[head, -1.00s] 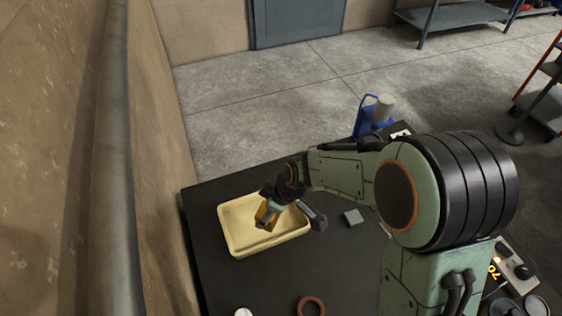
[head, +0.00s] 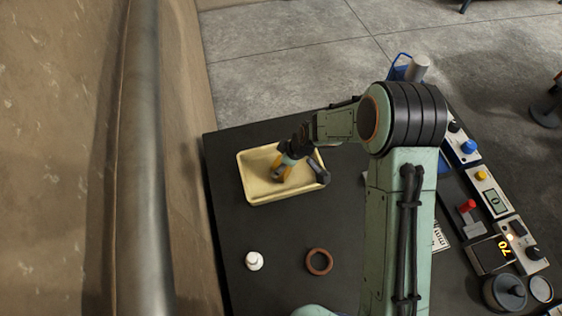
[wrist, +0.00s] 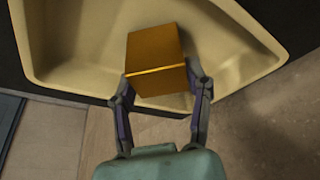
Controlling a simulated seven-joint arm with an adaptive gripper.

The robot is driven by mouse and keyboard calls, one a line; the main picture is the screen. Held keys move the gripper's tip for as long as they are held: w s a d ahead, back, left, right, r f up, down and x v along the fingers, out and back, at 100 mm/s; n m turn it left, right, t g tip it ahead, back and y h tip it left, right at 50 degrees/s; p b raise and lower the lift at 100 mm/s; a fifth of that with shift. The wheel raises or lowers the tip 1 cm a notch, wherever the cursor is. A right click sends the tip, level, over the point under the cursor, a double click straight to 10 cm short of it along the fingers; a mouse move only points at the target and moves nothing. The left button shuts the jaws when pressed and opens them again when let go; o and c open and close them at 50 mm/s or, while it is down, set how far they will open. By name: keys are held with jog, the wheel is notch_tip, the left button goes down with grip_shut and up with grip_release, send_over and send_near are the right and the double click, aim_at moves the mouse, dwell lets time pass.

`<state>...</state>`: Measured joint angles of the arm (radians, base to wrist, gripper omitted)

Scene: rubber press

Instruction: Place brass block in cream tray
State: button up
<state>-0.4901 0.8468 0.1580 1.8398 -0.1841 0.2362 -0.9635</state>
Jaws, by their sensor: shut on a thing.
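The cream tray (head: 262,190) is a shallow rectangular tray on the dark table, and its inside also fills much of the wrist view (wrist: 85,45). The brass block (wrist: 155,52) is a golden block between my fingers in the wrist view. In the head view the block (head: 284,173) shows small and partly covered by my gripper. My gripper (wrist: 160,85) is shut on the block, with one finger on each side. In the head view my gripper (head: 285,165) is over the tray. I cannot tell whether the block touches the tray floor.
A white knobbed piece (head: 254,261) and a brown ring (head: 319,261) lie in front of the tray. Control boxes with buttons and displays (head: 490,195) line the right table edge. A blue item with a grey cylinder (head: 419,68) stands at the back. A wall rises at the left.

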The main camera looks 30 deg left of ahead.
jog(key=o, duration=1.2)
jog(key=shift+o, duration=0.2)
jog(key=v, duration=1.2)
jog(key=s+d+r+m+h, duration=0.1)
jog(key=s+d+r+m, duration=0.1)
jog(key=d+r+m, duration=0.3)
jog(key=s+d+r+m+h, duration=0.1)
jog(key=s+d+r+m, duration=0.15)
jog(key=d, duration=0.55)
jog(key=s+d+r+m+h, duration=0.1)
jog(key=s+d+r+m, duration=0.2)
jog(key=s+d+m, duration=0.6)
jog(key=s+d, duration=0.2)
jog(key=s, duration=0.2)
jog(key=shift+s+m, duration=0.35)
jog(key=shift+s, duration=0.05)
jog(key=shift+r, duration=0.1)
